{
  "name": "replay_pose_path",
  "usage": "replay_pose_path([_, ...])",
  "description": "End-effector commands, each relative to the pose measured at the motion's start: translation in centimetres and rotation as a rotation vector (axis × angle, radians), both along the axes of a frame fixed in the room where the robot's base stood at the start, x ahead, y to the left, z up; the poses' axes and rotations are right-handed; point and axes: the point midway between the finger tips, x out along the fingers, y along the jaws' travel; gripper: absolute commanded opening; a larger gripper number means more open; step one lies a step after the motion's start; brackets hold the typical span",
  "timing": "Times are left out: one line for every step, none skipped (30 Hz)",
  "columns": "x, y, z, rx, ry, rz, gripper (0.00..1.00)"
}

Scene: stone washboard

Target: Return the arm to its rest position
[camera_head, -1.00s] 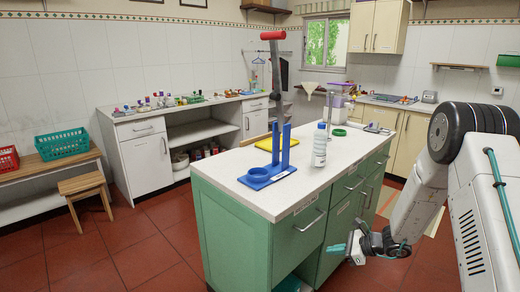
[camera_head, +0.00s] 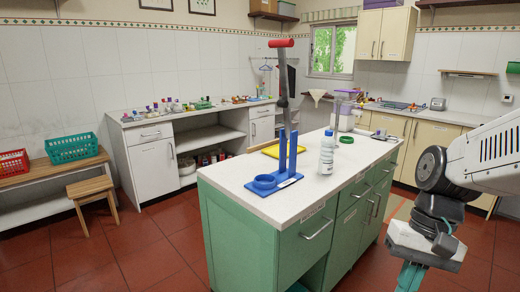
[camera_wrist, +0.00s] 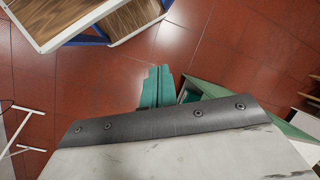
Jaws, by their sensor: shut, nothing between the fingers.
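My arm is at the right of the head view, bent downward. My gripper (camera_head: 408,278) has teal fingers that point down, partly cut off by the bottom edge. It hangs to the right of the green island (camera_head: 237,240), apart from it. In the wrist view the teal fingers (camera_wrist: 155,86) lie side by side, shut and empty, above the red tiled floor.
On the island stand a blue holder (camera_head: 283,165), a white bottle (camera_head: 326,153) and a yellow tray (camera_head: 272,151). A wooden stool (camera_head: 91,188) and baskets (camera_head: 71,147) are at the left. The wrist view shows a wood-topped piece (camera_wrist: 125,18).

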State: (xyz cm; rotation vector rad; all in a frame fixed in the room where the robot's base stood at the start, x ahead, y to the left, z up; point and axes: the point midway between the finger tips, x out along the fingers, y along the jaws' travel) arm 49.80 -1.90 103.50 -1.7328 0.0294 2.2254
Motion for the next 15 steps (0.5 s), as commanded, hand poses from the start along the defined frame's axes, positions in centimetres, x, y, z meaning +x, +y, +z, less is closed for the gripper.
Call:
replay_pose_path([-1.4, -0.3, 0.9, -0.041, -0.038, 0.046, 0.00])
replay_pose_path([-2.1, -0.6, 1.3, -0.065, -0.058, 0.071, 0.00])
replay_pose_path([-3.0, -1.0, 1.9, -0.097, -0.084, 0.102, 0.00])
replay_pose_path([-3.7, -1.2, 2.2, -0.119, -0.104, 0.123, 0.00])
replay_pose_path([-4.3, -1.4, 2.6, -0.142, -0.124, 0.142, 0.00])
replay_pose_path([-5.0, -1.7, 3.1, -0.167, -0.152, 0.164, 0.00])
replay_pose_path([-5.6, -1.8, 3.4, -0.186, -0.174, 0.177, 0.00])
replay_pose_path([-6.0, -1.9, 3.7, -0.200, -0.194, 0.188, 0.00])
replay_pose_path([-6.5, -2.0, 4.2, -0.215, -0.223, 0.201, 0.00])
replay_pose_path([-6.8, -2.0, 4.5, -0.224, -0.244, 0.207, 0.00])
replay_pose_path([-7.1, -1.9, 4.7, -0.227, -0.264, 0.211, 0.00])
replay_pose_path([-7.3, -1.8, 5.1, -0.229, -0.288, 0.214, 0.00])
replay_pose_path([-7.5, -1.7, 5.4, -0.230, -0.304, 0.217, 0.00])
replay_pose_path([-7.6, -1.6, 5.6, -0.231, -0.319, 0.219, 0.00])
replay_pose_path([-7.7, -1.5, 6.0, -0.233, -0.336, 0.222, 0.00])
